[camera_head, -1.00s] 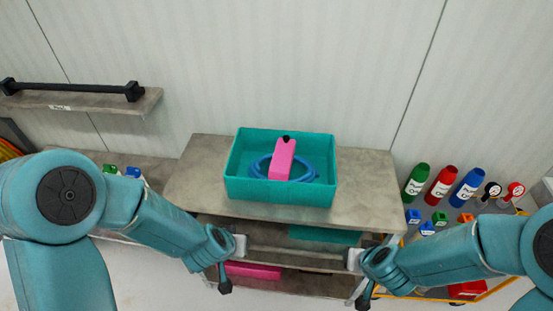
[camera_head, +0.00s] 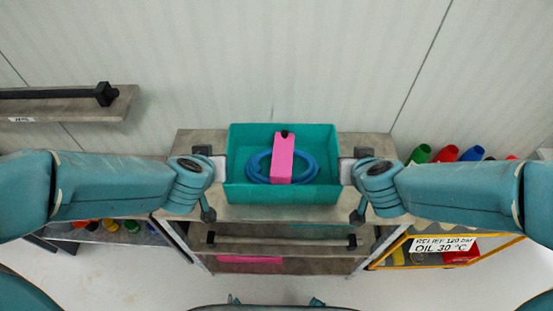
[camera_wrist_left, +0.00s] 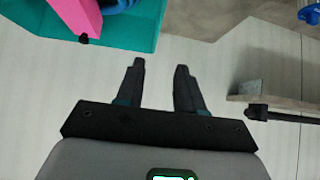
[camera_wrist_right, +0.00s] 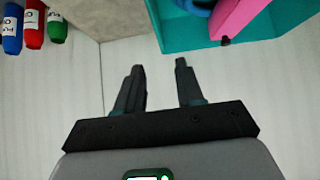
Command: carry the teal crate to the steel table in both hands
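The teal crate (camera_head: 285,196) stands level on a grey-topped bench (camera_head: 355,212). Inside it are a pink bottle (camera_head: 282,160) with a black cap and a coiled blue hose (camera_head: 310,168). My left gripper (camera_head: 217,166) is just left of the crate, and my right gripper (camera_head: 347,168) is just right of it. In the left wrist view the fingers (camera_wrist_left: 159,66) are apart and empty, with the crate (camera_wrist_left: 145,28) at upper left. In the right wrist view the fingers (camera_wrist_right: 158,68) are apart and empty, with the crate (camera_wrist_right: 190,35) at upper right. No separate steel table can be identified.
A wall shelf (camera_head: 60,112) with a black bar is at the left. Coloured bottles (camera_head: 445,154) and a yellow-edged rack (camera_head: 400,262) with a sign (camera_head: 443,245) are at the right. Lower shelves (camera_head: 270,246) sit under the bench top. The wall (camera_head: 280,60) is close behind.

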